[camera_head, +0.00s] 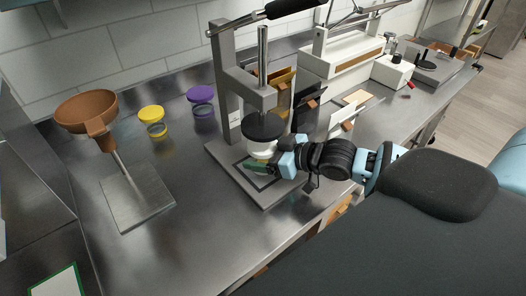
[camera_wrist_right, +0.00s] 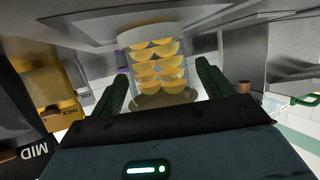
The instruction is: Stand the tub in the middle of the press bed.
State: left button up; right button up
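The tub (camera_head: 262,149) is a small clear cup with a white top, upright over the press bed under the press's dark round plate. In the right wrist view the tub (camera_wrist_right: 157,65) shows rows of yellow-orange gummies and stands between my two dark green fingers. My right gripper (camera_wrist_right: 163,82) is around it; a narrow gap shows beside the right-hand finger, so it looks open. In the head view my right gripper (camera_head: 262,166) reaches in from the right, low over the press bed (camera_head: 267,193). The tub's bottom is hidden there. My left gripper is not in view.
The press column (camera_head: 228,95) stands behind the tub, with its lever (camera_head: 290,8) above. A brown funnel stand (camera_head: 86,112), a yellow-lidded tub (camera_head: 151,115) and a purple-lidded tub (camera_head: 201,96) stand left. Bins (camera_head: 308,112) and a white machine (camera_head: 343,57) stand right. The front-left counter is clear.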

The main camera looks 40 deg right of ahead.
jog(key=shift+r, duration=0.2)
jog(key=shift+p+v, duration=0.7)
jog(key=shift+v, duration=2.45)
jog(key=shift+p+v, duration=0.65)
jog(key=shift+v, duration=1.65)
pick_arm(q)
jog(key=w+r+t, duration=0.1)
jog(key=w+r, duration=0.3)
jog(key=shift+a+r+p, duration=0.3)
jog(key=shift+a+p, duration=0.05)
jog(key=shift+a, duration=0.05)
pick_arm(e)
jog(key=shift+s+d, duration=0.2)
jog(key=shift+s, duration=0.3)
